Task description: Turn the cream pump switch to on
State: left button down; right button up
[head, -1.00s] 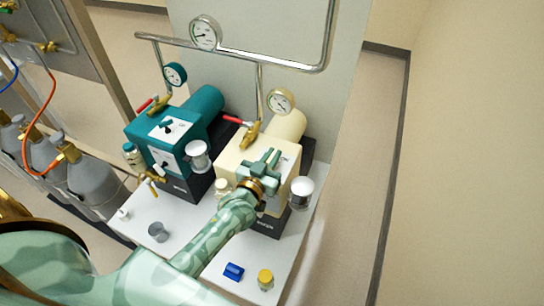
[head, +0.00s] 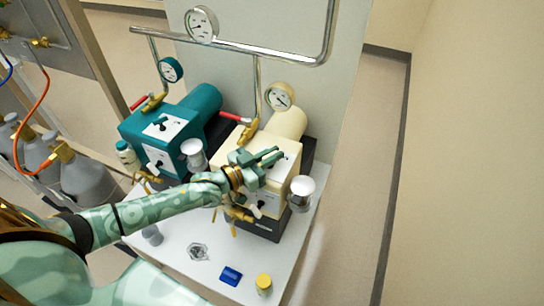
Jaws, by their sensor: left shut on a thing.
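The cream pump (head: 227,147) stands on the right of the white bench, with a pale panel (head: 290,149) on its top. My left gripper (head: 268,158) is over this panel, its fingers pointing right. It is shut on the cream pump's switch, which the jaws and wrist hide, so I cannot read its position. The teal pump (head: 136,128) stands to the left, its black switch (head: 160,124) in plain view on its top panel. My right gripper is not in view.
Gauges (head: 279,96) and steel pipes (head: 240,47) rise behind the pumps. A silver-capped jar (head: 300,192) sits right of the cream pump. A blue block (head: 231,276) and a yellow-capped jar (head: 263,284) are at the bench front. Grey cylinders (head: 88,180) stand left. Floor at right is clear.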

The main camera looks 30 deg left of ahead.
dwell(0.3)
pick_arm(q)
jog(key=c, duration=1.5)
grip_release()
jog(key=shift+s, duration=0.1)
jog(key=p+v, duration=0.2)
jog(key=v, duration=1.4)
jog(key=shift+s+a, duration=0.1)
jog(key=shift+a, duration=0.05)
